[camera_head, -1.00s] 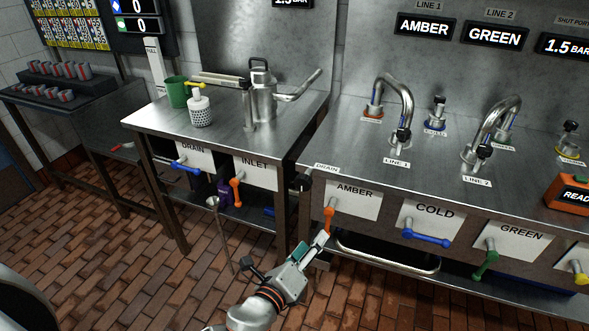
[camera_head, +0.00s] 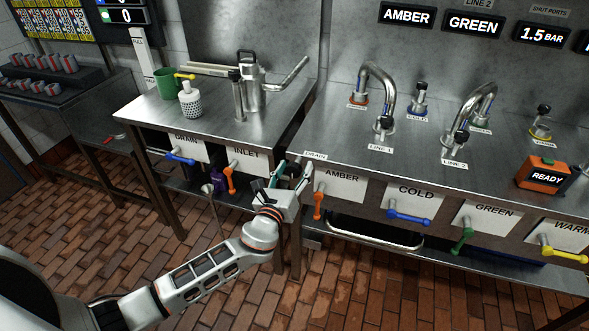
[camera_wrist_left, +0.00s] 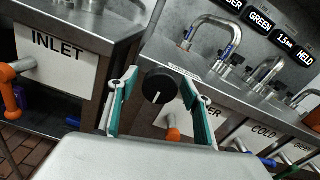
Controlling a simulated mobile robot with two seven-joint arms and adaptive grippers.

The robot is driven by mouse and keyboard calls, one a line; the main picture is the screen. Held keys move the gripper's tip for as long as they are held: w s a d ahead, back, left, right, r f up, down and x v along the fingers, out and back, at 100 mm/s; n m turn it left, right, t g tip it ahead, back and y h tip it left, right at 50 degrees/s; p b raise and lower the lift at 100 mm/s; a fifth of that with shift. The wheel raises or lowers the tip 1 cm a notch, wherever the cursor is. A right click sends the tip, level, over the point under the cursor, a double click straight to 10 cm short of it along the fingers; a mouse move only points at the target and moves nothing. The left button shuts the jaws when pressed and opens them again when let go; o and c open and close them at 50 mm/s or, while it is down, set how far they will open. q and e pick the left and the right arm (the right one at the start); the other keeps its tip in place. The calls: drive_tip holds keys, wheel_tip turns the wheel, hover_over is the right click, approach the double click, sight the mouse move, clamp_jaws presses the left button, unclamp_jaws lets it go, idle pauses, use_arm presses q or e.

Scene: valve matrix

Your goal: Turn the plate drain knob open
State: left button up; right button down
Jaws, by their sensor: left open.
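The plate drain knob (camera_wrist_left: 158,86) is round and black with a white pointer line, which points roughly downward in the left wrist view. It sits at the left end of the plate counter's front, by the small DRAIN label (camera_head: 315,156). My left gripper (camera_head: 293,174) is at this knob and largely hides it in the head view. In the left wrist view my left gripper (camera_wrist_left: 160,88) is open, with teal-padded fingers on either side of the knob and a visible gap on each side. My right gripper is not in view.
Beside it are the orange AMBER handle (camera_head: 318,205) and orange INLET handle (camera_head: 230,180). The blue DRAIN lever (camera_head: 180,159) on the left table is a separate control. A metal rail (camera_head: 375,238) runs below the counter.

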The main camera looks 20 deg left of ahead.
use_arm(q)
drive_tip(key=shift+w, duration=0.25)
drive_tip(key=shift+c, duration=0.3)
drive_tip(key=c, duration=1.1)
